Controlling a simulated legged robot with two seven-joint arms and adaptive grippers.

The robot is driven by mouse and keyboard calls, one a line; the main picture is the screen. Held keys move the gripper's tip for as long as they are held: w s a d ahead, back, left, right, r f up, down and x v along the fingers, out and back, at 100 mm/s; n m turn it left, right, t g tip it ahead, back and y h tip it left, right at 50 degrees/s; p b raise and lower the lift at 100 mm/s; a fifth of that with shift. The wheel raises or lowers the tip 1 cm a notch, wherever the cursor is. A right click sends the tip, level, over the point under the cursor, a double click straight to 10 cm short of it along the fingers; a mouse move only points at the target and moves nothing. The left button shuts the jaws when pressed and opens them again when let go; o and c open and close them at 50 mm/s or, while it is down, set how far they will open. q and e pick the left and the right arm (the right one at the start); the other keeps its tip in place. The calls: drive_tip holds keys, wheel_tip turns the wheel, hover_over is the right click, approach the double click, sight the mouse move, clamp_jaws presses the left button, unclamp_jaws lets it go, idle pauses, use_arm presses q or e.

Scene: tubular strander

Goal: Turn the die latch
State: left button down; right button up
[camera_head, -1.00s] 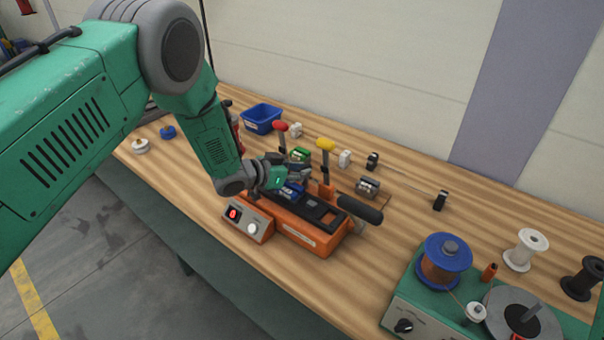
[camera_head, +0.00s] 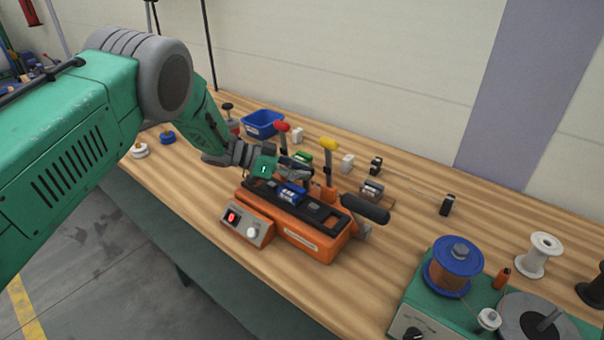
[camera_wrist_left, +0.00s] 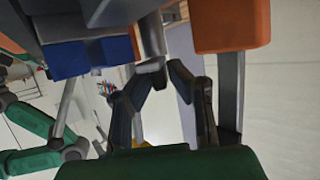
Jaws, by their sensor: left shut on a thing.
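The orange die press (camera_head: 325,247) stands on the bench with a black top plate. A blue die block (camera_head: 291,193) sits on that plate and shows blue in the left wrist view (camera_wrist_left: 68,60). My left gripper (camera_head: 302,170) reaches in from the left, behind the block and low over the fixture. In the left wrist view its fingertips (camera_wrist_left: 160,68) close at the end of a grey bar (camera_wrist_left: 151,35), which looks like the die latch. The exact grip is partly hidden by the fingers. My right gripper is out of view.
Upright red (camera_head: 281,127) and yellow (camera_head: 328,145) handles stand close behind the fixture. A black lever grip (camera_head: 365,209) sticks out at its right. A control box (camera_head: 247,226) is in front. A blue bin (camera_head: 263,123) stands behind.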

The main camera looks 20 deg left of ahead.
use_arm(q)
drive_tip(key=shift+w+r, duration=0.2)
drive_tip(key=shift+r, duration=0.1)
drive_tip(key=c, duration=1.6)
unclamp_jaws()
